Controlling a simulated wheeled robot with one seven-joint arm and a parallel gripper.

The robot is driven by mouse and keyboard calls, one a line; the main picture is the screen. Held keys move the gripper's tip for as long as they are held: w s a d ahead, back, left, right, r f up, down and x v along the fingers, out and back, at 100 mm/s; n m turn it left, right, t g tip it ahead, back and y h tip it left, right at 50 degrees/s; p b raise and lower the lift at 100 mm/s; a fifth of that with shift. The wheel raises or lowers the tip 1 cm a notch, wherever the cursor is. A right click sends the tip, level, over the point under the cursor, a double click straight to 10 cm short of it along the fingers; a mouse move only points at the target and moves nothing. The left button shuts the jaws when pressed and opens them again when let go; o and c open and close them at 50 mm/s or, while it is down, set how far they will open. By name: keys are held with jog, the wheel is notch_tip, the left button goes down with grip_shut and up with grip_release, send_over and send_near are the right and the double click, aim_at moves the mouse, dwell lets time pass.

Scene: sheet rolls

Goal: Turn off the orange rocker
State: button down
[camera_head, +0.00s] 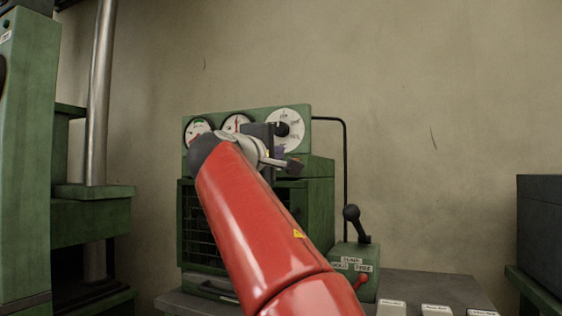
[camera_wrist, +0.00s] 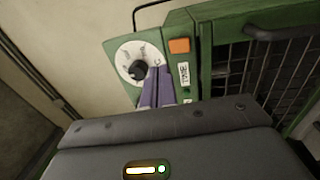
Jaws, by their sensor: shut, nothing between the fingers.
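The orange rocker (camera_wrist: 180,46) is a small square switch on the green panel (camera_wrist: 203,60) in the wrist view. A white label lies just beside it. In the head view my red arm covers where it would be. My gripper (camera_wrist: 158,70) is shut and empty, its two purple fingers together. In the wrist view the fingertips appear below and left of the rocker, between it and the dial, apart from the rocker in the picture. I cannot tell their distance from the panel or which way the rocker is tipped.
A white dial with a black knob (camera_wrist: 137,70) is left of the fingers. Two round gauges (camera_head: 236,123) sit along the panel top. A wire-mesh guard (camera_wrist: 262,75) and a dark handle are at right. A lever box (camera_head: 354,263) stands right of the machine.

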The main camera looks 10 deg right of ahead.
jog(key=s+a, duration=0.1)
jog(key=s, duration=0.1)
jog(key=s+a+r, duration=0.1)
jog(key=s+a, duration=0.1)
jog(key=shift+s+a+r+b, duration=0.1)
jog(key=shift+s+a+b, duration=0.05)
jog(key=shift+s+b, duration=0.25)
jog(key=s+d+f+m+g+y, duration=0.1)
jog(key=s+d+f+g+y, duration=0.15)
jog(key=f, duration=0.55)
jog(key=s+d+f+m+g+y, duration=0.1)
jog(key=s+d+f+y, duration=0.15)
jog(key=f, duration=0.55)
jog(key=s+d+f+m+g+y, duration=0.15)
jog(key=d+f, duration=0.25)
jog(key=f, duration=0.4)
jog(key=s+a+f+m+g+y, duration=0.1)
jog(key=s+f+m, duration=0.1)
jog(key=s+f, duration=0.4)
jog(key=s+a+f+m+g+y, duration=0.1)
jog(key=s+f, duration=0.5)
jog(key=f, duration=0.6)
jog(key=s+a+f+m+g+y, duration=0.2)
jog(key=s+f+m+g, duration=0.1)
jog(key=s+f, duration=0.4)
notch_tip(320, 180, down, 3)
jog(key=shift+m+y, duration=0.35)
jog(key=shift+m, duration=0.2)
